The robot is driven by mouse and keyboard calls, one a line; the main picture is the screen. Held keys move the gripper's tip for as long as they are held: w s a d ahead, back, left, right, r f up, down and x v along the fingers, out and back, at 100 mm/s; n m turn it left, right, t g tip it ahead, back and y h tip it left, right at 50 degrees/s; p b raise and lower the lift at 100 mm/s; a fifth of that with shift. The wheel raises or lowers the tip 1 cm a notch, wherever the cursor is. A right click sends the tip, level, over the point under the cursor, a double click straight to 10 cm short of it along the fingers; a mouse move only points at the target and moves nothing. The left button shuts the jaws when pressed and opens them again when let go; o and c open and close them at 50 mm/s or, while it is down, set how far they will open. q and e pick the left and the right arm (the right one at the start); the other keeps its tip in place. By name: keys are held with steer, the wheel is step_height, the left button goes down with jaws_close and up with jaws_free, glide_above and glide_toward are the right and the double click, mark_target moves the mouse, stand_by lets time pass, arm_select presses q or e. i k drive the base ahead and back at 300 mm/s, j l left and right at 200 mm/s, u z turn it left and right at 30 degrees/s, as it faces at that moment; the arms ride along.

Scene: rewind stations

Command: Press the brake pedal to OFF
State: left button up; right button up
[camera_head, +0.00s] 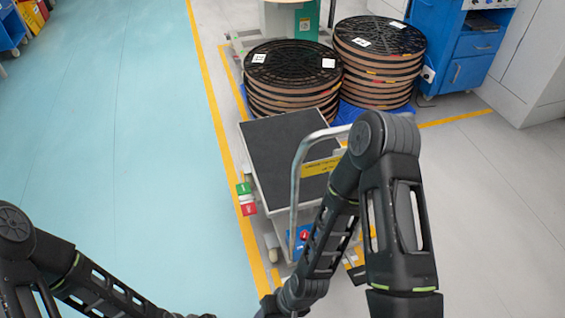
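A platform cart with a dark grey deck (283,150) and a bent metal push handle (296,185) stands in the middle of the view. A small green and red part (246,198), which looks like the brake pedal, sticks out at the cart's left side, green end farther away and red end nearer. Its lettering and tilt are too small to tell. My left arm reaches in from the lower left and my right arm crosses the cart's near right part. Both grippers are out of view at the bottom edge, so their states are hidden.
Stacks of dark round reels (290,68) stand behind the cart, with another stack (378,50) beside them. A blue cabinet (460,45) is at the back right. A yellow floor line (222,135) runs along the cart's left; the blue-green floor (110,130) beyond is clear.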

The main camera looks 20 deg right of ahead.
mark_target(244, 191)
steer(key=i+j, duration=0.3)
steer(key=i, duration=0.2)
steer(key=i+j, duration=0.3)
steer(key=i, duration=0.2)
steer(key=i+j, duration=0.3)
steer(key=i, duration=0.2)
steer(key=i+j, duration=0.3)
steer(key=i, duration=0.2)
steer(key=i+j, duration=0.3)
steer(key=i, duration=0.2)
steer(key=i+j, duration=0.3)
steer(key=i, duration=0.2)
steer(key=z, duration=1.2)
